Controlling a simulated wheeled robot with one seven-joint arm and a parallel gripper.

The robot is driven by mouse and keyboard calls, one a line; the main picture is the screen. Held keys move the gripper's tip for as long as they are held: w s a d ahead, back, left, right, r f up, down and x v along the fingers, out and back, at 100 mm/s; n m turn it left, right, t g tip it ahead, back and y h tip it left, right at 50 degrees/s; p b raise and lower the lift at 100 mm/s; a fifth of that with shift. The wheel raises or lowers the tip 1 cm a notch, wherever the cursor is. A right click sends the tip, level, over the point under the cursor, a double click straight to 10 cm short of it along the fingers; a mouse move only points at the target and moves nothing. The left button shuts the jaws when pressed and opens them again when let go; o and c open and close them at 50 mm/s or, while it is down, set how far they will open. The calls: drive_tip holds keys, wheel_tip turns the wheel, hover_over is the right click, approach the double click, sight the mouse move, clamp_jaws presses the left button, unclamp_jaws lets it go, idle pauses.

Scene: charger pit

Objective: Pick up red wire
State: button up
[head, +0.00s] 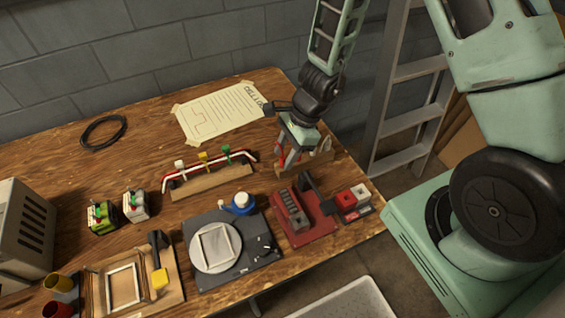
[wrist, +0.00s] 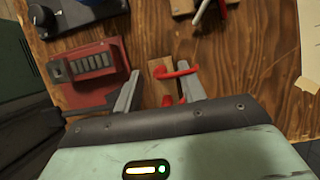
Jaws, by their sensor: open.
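The red wire (wrist: 178,72) is a thick, bent red piece on a small wooden block (wrist: 160,66) in the wrist view. My gripper (wrist: 160,86) is open, with one finger on each side of the red wire and block. The right finger looks very close to the wire's end; I cannot tell whether it touches. In the head view, my gripper (head: 289,160) points down at the right side of the table, over the wooden block (head: 322,157). There the red wire (head: 282,155) is mostly hidden behind the gripper.
A red fixture (head: 306,222) stands close in front of the gripper. A wooden rack (head: 211,182) with a red and white bar is to its left. A turntable-like device (head: 262,262) is nearer the front. A paper sheet (head: 215,110) lies behind, and a ladder (head: 408,110) stands beyond the table.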

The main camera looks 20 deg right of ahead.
drive_tip(key=shift+a+f, duration=0.15)
drive_tip(key=shift+f, duration=0.2)
clamp_jaws()
drive_tip(key=shift+r, duration=0.15)
